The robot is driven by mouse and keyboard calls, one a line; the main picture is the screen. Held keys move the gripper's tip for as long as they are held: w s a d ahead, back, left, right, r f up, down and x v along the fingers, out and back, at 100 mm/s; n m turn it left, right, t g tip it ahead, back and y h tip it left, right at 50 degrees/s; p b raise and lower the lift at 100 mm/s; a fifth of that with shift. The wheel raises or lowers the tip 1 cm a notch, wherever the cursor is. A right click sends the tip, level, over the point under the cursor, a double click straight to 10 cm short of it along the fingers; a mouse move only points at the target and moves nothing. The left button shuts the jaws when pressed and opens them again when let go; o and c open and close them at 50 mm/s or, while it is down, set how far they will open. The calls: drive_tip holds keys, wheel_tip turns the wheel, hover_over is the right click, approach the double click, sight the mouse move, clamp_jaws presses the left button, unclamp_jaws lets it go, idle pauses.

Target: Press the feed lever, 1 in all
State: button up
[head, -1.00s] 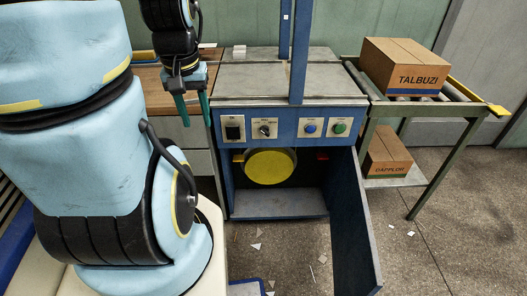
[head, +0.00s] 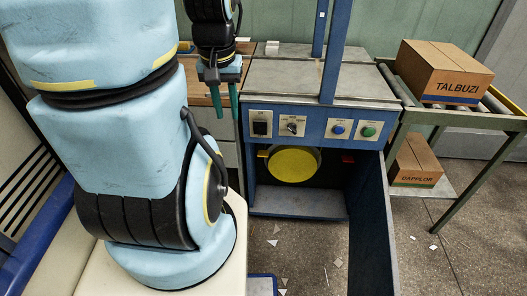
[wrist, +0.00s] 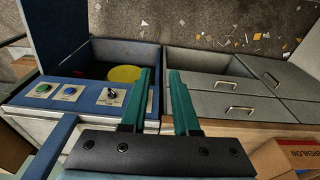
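The blue feeder machine (head: 310,117) stands with its lower bay open. A yellow disc (head: 293,164) sits inside, with a small yellow tab (head: 262,153) at its left and a small red tab (head: 347,158) at its right; I cannot tell which part is the feed lever. The front panel carries a black switch (head: 260,123), a knob with a small handle (head: 292,126), a blue button (head: 338,129) and a green button (head: 368,131). My gripper (head: 227,108) is open and empty, left of the panel. In the wrist view, its fingers (wrist: 160,78) are apart with nothing between them.
The open blue door (head: 374,230) juts forward from the bay's right side. A roller table (head: 440,115) at the right bears the TALBUZI box (head: 440,70), with the DAPPLOR box (head: 415,162) below. Drawers (wrist: 225,90) stand beside the machine. Scraps litter the floor.

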clamp_jaws()
idle(1.4)
